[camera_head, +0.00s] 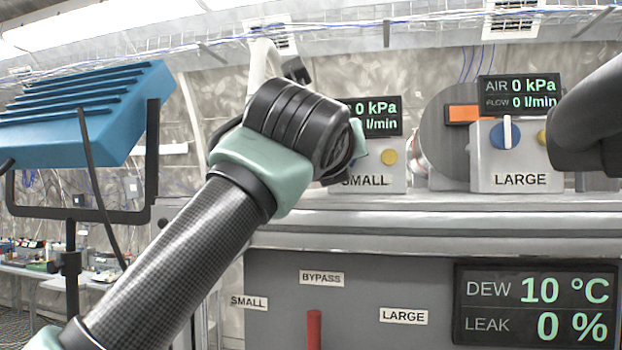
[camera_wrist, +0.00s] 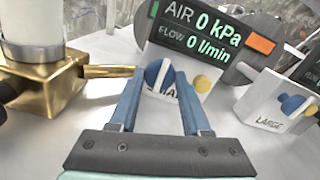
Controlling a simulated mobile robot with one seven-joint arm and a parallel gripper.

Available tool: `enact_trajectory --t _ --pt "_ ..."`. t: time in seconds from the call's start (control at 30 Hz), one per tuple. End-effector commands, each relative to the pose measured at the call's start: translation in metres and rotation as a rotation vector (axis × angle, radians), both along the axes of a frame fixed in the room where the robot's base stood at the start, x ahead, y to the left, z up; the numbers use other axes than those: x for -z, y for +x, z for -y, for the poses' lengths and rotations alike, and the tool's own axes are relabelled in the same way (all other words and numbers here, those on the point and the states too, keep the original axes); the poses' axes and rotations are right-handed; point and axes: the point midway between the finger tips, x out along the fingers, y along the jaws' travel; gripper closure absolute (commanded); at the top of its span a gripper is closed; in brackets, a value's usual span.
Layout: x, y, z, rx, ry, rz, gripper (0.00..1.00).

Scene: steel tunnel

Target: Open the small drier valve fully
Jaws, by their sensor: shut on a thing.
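The small drier valve is a round blue knob with a white bar (camera_wrist: 158,75) on the front of a light grey box labelled SMALL. In the wrist view my gripper (camera_wrist: 156,82) has its two blue fingers on either side of this knob, shut on it. The white bar looks slightly tilted in that view. In the head view my arm hides the knob; only the right part of the SMALL box (camera_head: 375,180) and its yellow button (camera_head: 389,157) show. The display (camera_head: 377,116) above the box reads 0 kPa and 0 l/min.
To the right stands the LARGE box (camera_head: 520,180) with a blue knob whose white bar is upright. A brass block (camera_wrist: 45,85) with a rod stands left of my fingers. A panel below has a red lever (camera_head: 314,328) and a display (camera_head: 537,306) reading DEW 10 °C, LEAK 0 %.

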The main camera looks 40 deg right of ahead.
Motion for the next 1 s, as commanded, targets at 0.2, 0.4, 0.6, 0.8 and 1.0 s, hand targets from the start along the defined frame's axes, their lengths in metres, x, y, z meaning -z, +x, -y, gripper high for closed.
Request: enact_trajectory --t 0.2,0.4,0.6,0.8,1.0 --pt "0.007 0.001 0.001 0.001 0.0 -0.03 1.0" --pt "0.008 0.001 0.002 0.003 0.001 -0.031 0.46" --pt "0.006 0.0 0.002 0.002 -0.002 -0.026 0.22" --pt "0.005 0.0 0.001 0.003 -0.003 -0.024 0.22" --pt "0.007 -0.01 -0.011 0.001 -0.005 -0.018 0.22"
